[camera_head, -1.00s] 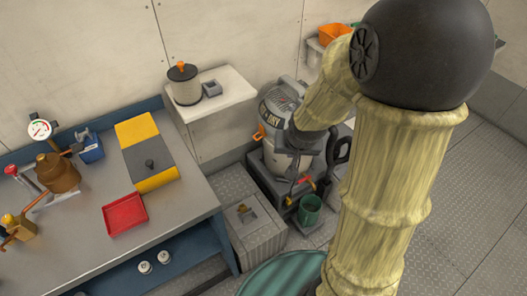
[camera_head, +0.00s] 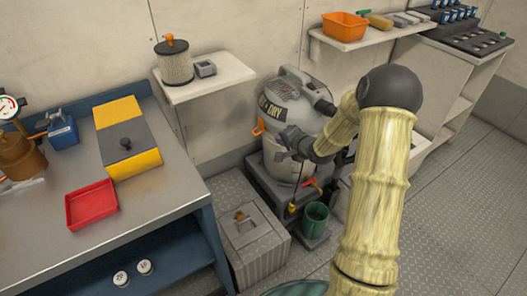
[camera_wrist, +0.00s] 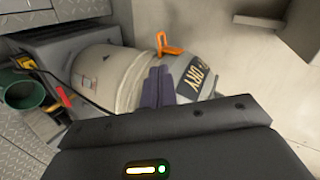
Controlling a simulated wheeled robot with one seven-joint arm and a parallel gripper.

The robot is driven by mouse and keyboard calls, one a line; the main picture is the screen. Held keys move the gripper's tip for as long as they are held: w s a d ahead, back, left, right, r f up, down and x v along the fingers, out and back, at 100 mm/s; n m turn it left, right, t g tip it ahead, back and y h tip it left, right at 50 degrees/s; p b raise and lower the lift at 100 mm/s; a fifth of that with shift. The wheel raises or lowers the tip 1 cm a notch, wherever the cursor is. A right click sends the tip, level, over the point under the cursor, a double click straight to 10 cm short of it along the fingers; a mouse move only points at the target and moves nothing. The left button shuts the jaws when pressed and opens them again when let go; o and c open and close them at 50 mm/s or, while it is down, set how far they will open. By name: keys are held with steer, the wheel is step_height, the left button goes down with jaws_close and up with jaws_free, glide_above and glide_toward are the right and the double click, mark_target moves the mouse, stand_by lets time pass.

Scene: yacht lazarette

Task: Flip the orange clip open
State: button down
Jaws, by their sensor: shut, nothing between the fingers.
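The orange clip (camera_head: 259,127) sticks out from the left side of the grey wet/dry vacuum (camera_head: 292,108), at the seam between its upper part and the pale drum. In the wrist view the clip (camera_wrist: 168,46) stands out from the seam, just beyond the fingertips and slightly right of them. My gripper (camera_head: 289,137) is in front of the vacuum, to the right of the clip and apart from it in the head view. In the wrist view its two dark fingers (camera_wrist: 159,73) lie together, empty. They hide part of the vacuum's seam.
The vacuum stands on a dark base with a red-and-yellow valve (camera_head: 312,184) and a green cup (camera_head: 314,219) in front. A grey box (camera_head: 257,243) is at lower left. A wall shelf (camera_head: 220,82) holds a filter canister (camera_head: 174,62). The floor at right is open.

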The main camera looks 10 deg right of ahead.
steer(key=w+d+f+m+t+y+b, duration=0.1)
steer(key=d+f+m+t+y+b, duration=0.1)
steer(key=f+b, duration=0.3)
steer(key=w+d+f+m+t+y+b, duration=0.2)
steer(key=f+m+b, duration=0.3)
steer(key=f, duration=0.4)
steer(key=shift+d+m+t+y+b, duration=0.35)
steer(key=shift+t+y+b, duration=0.25)
steer(key=shift+y+b, duration=0.2)
steer(key=s+a+r+b+x, duration=0.1)
steer(key=b+x, duration=0.3)
steer(key=x, duration=0.9)
steer(key=shift+s+a+r+b, duration=0.2)
steer(key=shift+s+a+b, duration=0.05)
steer(key=shift+a+b, duration=0.15)
